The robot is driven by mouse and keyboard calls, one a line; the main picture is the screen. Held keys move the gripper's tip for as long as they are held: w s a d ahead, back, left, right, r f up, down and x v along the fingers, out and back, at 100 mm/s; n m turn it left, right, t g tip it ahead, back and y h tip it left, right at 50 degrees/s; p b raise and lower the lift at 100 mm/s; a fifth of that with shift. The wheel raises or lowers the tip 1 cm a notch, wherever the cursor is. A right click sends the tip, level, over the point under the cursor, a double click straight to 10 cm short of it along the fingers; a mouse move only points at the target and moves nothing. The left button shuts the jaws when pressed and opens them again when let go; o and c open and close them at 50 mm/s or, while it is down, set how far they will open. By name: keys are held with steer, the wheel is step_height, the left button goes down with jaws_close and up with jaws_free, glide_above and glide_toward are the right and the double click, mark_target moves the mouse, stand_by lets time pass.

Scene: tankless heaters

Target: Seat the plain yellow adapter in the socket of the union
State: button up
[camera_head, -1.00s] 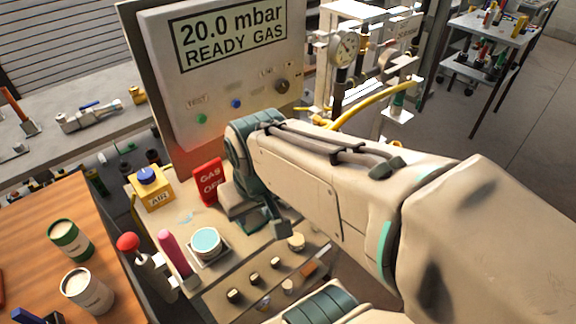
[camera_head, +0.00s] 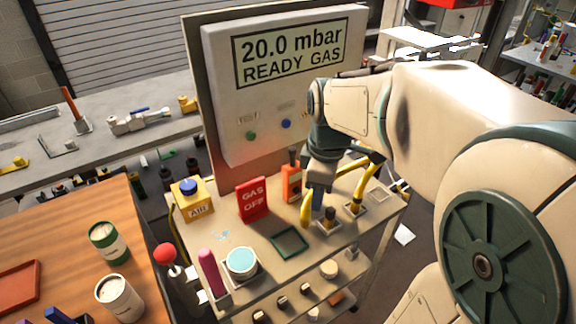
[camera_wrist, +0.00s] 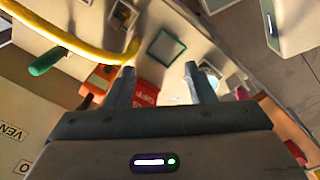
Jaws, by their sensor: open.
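My gripper (camera_head: 321,203) points down over the rear right of the cart in the head view. In the wrist view its two fingers (camera_wrist: 160,70) are apart with nothing held between them. A curved yellow piece (camera_head: 306,208) stands beside the gripper; I cannot tell whether it is the plain adapter. A yellow hose (camera_head: 352,182) is just to its right, and a yellow hose with a green end (camera_wrist: 70,42) crosses the wrist view at upper left. I cannot pick out the union or its socket with certainty.
The cart top holds a green-rimmed square (camera_head: 289,243), a red GAS OFF sign (camera_head: 252,199), an orange device (camera_head: 291,183), a yellow AIR box (camera_head: 192,203) and a round teal-topped pot (camera_head: 241,262). The display panel (camera_head: 270,110) rises behind. A wooden table (camera_head: 60,235) is at left.

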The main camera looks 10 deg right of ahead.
mark_target(307, 207)
steer(key=w+f+n+g+y, duration=0.15)
steer(key=w+f+n, duration=0.25)
steer(key=w+n, duration=0.65)
steer(key=shift+n, duration=0.75)
steer(key=f, duration=0.2)
steer(key=s+f, duration=0.1)
steer(key=f, duration=0.4)
steer(key=shift+s+f, duration=0.35)
steer(key=shift+f, duration=0.05)
steer(key=shift+a+f, duration=0.1)
steer(key=shift+f, duration=2.65)
steer(key=shift+c, duration=0.2)
jaws_close()
